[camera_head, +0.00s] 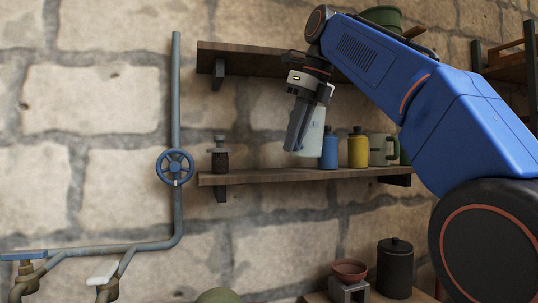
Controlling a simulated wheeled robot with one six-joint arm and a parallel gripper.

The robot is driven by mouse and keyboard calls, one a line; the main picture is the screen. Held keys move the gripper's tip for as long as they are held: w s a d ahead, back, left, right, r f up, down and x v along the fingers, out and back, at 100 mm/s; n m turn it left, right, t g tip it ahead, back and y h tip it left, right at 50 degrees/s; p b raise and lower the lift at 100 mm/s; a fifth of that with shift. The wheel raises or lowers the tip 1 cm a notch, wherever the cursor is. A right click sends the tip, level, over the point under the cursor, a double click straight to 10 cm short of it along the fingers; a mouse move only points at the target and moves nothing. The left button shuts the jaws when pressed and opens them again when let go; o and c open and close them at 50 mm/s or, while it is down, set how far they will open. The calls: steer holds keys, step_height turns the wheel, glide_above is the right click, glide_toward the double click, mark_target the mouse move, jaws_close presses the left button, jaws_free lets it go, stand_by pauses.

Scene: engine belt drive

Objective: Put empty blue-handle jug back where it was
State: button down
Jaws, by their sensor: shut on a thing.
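My gripper (298,138) points down in front of the lower wall shelf (300,176), shut on a pale, whitish jug (314,136). The jug is upright or nearly so, and its base shows a little above the shelf's top edge. I cannot tell whether it is over the shelf or in front of it. The jug's handle is hidden behind the gripper fingers, so its colour does not show. I cannot see inside the jug.
Just right of the jug stand a blue bottle (329,150), a yellow bottle (358,149) and a pale mug (378,150). A small dark jar (220,158) stands at the shelf's left end. An upper shelf (245,61) is above. A pipe with a blue valve wheel (175,167) runs at left.

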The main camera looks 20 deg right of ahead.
steer(key=w+a, duration=0.2)
steer(key=w, duration=0.1)
steer(key=w+a, duration=0.2)
steer(key=w, duration=0.1)
steer(key=w+a, duration=0.2)
steer(key=w, duration=0.1)
steer(key=shift+f, duration=1.75)
steer(key=shift+f, duration=0.2)
steer(key=c, duration=1.7)
jaws_free()
steer(key=shift+c, duration=0.2)
steer(key=shift+r, duration=0.25)
steer(key=shift+v, duration=2.4)
steer(key=s+d, duration=0.6)
steer(key=s, duration=0.4)
steer(key=shift+d, duration=0.4)
